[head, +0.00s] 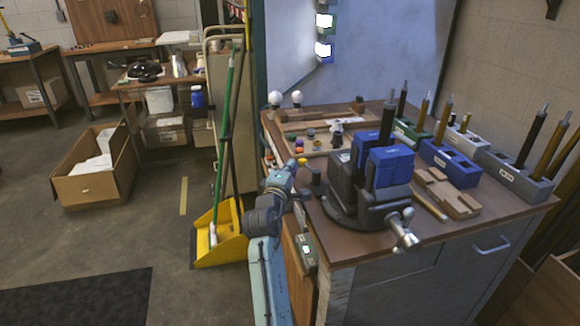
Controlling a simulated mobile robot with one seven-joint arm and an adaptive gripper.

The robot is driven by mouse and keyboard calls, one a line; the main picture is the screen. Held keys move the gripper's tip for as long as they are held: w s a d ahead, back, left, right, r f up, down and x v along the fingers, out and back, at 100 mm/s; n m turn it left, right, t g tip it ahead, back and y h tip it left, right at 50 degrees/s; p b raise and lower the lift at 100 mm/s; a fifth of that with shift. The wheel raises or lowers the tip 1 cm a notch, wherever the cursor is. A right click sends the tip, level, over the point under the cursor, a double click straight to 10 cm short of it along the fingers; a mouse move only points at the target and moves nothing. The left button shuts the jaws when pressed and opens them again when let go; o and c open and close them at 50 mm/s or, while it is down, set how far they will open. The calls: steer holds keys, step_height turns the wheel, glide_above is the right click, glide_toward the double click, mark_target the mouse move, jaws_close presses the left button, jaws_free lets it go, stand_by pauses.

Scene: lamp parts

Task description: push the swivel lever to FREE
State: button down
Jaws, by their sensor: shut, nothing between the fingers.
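The vise (352,196) is dark grey with blue jaws (388,168) and stands on its round base at the front of the wooden bench. A dark rod stands upright at its jaws. A silver handle (405,236) sticks out at its front. A small dark upright piece (316,180) stands just left of the vise; I cannot tell whether it is the swivel lever. Its marking is too small to read. My light blue arm rises at the bench's left edge. My gripper (299,194) is small and dark beside the bench edge, left of the vise. It looks shut and empty; contact is unclear.
Blue, green and grey holder blocks (450,164) with upright rods stand behind and right of the vise. A notched wooden block (446,193) lies right of it. A tray of small coloured parts (312,140) is behind. A yellow dustpan (222,240) stands on the floor left of my arm.

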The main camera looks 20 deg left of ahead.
mark_target(306, 160)
steer(key=shift+w+m+h+b, duration=0.45)
steer(key=shift+m+h+b, duration=0.25)
steer(key=shift+h+b, duration=0.35)
steer(key=shift+w+f+m+h+b, duration=0.15)
steer(key=shift+w+m+h+b, duration=0.4)
steer(key=shift+h+b, duration=0.4)
steer(key=shift+w+d+m+g+h+b, duration=0.2)
steer(key=shift+w+m+g+h+b, duration=0.15)
steer(key=shift+m+h+b, duration=0.65)
steer(key=m+h, duration=0.1)
steer(key=w+d+m+g+h+b, duration=0.1)
steer(key=h, duration=0.1)
steer(key=w+m+g+h, duration=0.1)
steer(key=h, duration=0.1)
steer(key=shift+d+r+b, duration=0.15)
steer(key=shift+r+b, duration=0.05)
steer(key=shift+b, duration=0.1)
steer(key=shift+w+d+m+g+h, duration=0.2)
steer(key=shift+m+g+h, duration=0.05)
steer(key=shift+g+h, duration=0.15)
steer(key=shift+w+d, duration=0.85)
steer(key=shift+d, duration=0.4)
